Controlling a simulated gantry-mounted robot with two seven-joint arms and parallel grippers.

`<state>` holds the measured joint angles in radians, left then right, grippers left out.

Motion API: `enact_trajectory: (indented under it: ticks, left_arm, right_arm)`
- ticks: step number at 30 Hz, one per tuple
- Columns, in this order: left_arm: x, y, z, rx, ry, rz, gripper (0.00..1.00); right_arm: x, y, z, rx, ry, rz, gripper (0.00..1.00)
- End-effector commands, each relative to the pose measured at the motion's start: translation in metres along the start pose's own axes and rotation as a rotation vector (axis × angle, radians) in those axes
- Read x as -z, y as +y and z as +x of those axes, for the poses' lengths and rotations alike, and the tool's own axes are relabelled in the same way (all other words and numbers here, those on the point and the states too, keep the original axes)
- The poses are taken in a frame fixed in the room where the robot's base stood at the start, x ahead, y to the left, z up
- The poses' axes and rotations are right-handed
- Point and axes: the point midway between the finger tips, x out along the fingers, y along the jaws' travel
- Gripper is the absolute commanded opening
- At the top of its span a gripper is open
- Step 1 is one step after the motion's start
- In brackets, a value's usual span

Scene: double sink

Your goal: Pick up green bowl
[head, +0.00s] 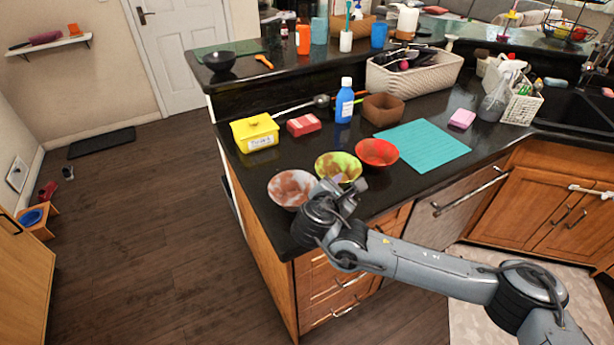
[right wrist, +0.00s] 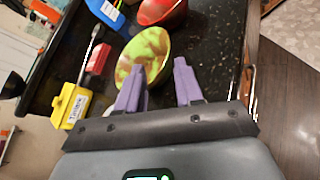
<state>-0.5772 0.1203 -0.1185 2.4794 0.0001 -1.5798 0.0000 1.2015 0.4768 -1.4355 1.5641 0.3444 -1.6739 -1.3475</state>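The green bowl (head: 337,163), yellow-green with brown patches inside, stands upright near the counter's front edge. It also shows in the right wrist view (right wrist: 150,45), just ahead of my fingers. My right gripper (head: 347,190) is at the bowl's near side, hiding part of its near rim. In the right wrist view my right gripper (right wrist: 160,78) is open, its two purple fingers apart with nothing between them. The left finger overlaps the bowl's near edge in the picture; I cannot tell whether they touch. My left gripper is not in view.
A white-and-brown bowl (head: 291,189) stands close left of the green bowl, a red bowl (head: 377,152) close right. Behind are a yellow box (head: 254,133), a red sponge (head: 303,124), a blue bottle (head: 344,105) and a brown container (head: 383,107). A teal mat (head: 428,145) lies right.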

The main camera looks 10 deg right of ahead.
Motion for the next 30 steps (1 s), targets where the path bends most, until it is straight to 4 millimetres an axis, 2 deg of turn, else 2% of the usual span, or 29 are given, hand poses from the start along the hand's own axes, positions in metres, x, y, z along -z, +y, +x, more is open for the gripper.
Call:
enact_trajectory:
  ticks: [9,17,25,30]
  left_arm:
    - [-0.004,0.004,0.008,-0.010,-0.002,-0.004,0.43]
    - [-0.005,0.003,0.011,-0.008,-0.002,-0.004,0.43]
    - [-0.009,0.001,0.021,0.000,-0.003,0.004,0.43]
    - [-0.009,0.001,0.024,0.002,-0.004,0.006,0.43]
  right_arm:
    - [-0.001,-0.001,0.042,0.003,-0.005,-0.003,0.36]
    - [-0.001,-0.002,0.056,0.001,-0.004,-0.002,0.36]
    - [-0.002,-0.008,0.089,0.002,-0.004,-0.001,0.36]
    - [-0.003,-0.007,0.102,0.000,-0.004,-0.002,0.36]
